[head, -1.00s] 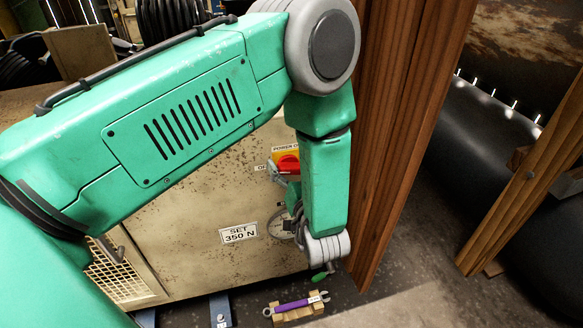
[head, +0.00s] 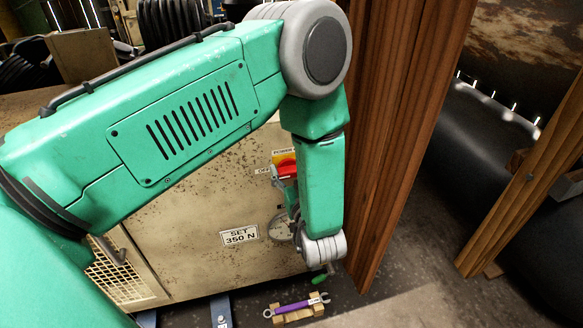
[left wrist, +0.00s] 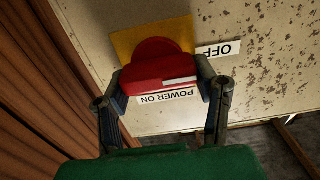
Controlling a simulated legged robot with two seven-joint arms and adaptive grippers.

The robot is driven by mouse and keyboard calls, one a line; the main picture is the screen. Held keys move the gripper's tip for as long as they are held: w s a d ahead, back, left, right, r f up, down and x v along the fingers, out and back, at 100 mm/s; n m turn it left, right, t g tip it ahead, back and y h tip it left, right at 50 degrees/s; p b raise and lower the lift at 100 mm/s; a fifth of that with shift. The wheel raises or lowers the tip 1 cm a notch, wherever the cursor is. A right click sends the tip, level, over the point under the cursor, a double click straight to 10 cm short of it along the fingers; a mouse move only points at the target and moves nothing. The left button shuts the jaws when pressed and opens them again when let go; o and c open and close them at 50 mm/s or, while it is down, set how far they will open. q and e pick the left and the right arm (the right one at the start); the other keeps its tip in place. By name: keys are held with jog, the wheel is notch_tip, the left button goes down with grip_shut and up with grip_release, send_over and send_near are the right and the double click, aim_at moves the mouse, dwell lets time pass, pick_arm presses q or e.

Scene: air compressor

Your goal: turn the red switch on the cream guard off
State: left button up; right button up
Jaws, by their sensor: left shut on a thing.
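The red switch (left wrist: 155,64) sits on a yellow plate (left wrist: 124,42) on the cream guard (left wrist: 270,60). My left gripper (left wrist: 161,76) has its two fingers on either side of the red switch and is shut on it. In the left wrist view, the POWER ON label (left wrist: 168,97) lies below the switch and the OFF label (left wrist: 218,49) to its right, both upside down. A white mark on the switch faces the POWER ON side. In the head view, the switch (head: 287,168) is partly hidden by my left arm. My right gripper is not in view.
A wooden post (head: 390,140) stands close to the right of my left arm. A round gauge (head: 280,228) and a SET 350 N label (head: 240,235) are on the guard. A purple wrench (head: 298,305) lies on a wooden block below.

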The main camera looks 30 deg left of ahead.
pick_arm(q)
jog(key=o, duration=1.2)
jog(key=shift+d, duration=0.1)
jog(key=v, duration=1.2)
jog(key=shift+f, duration=0.1)
